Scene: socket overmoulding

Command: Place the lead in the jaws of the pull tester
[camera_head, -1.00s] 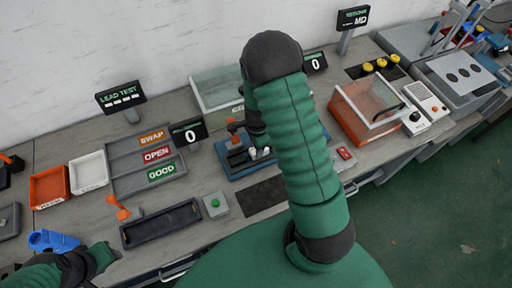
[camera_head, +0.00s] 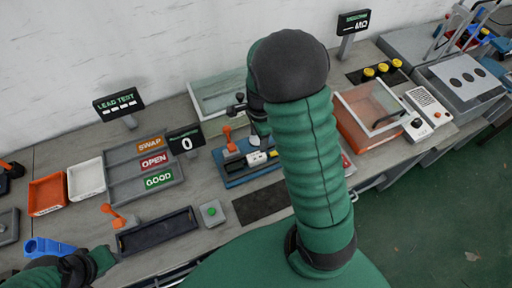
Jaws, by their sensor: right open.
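The device with a blue base (camera_head: 236,182), an orange lever (camera_head: 229,140) and a small white part (camera_head: 257,158) on top looks like the pull tester. It stands mid-bench, partly behind my right arm. My right gripper (camera_head: 262,137) is over its back part, largely hidden by my own arm, and is open. I cannot tell whether it touches anything there. The lead cannot be made out, and the tester's jaws are too small to tell apart. Part of my left arm shows at the lower left, but its fingers do not show.
A grey sorting tray (camera_head: 120,182) marked SWAP, OPEN and GOOD lies left of the tester. A dark tray (camera_head: 157,232) and green-button box (camera_head: 211,213) sit in front. A clear-lidded orange box (camera_head: 360,125) is to the right.

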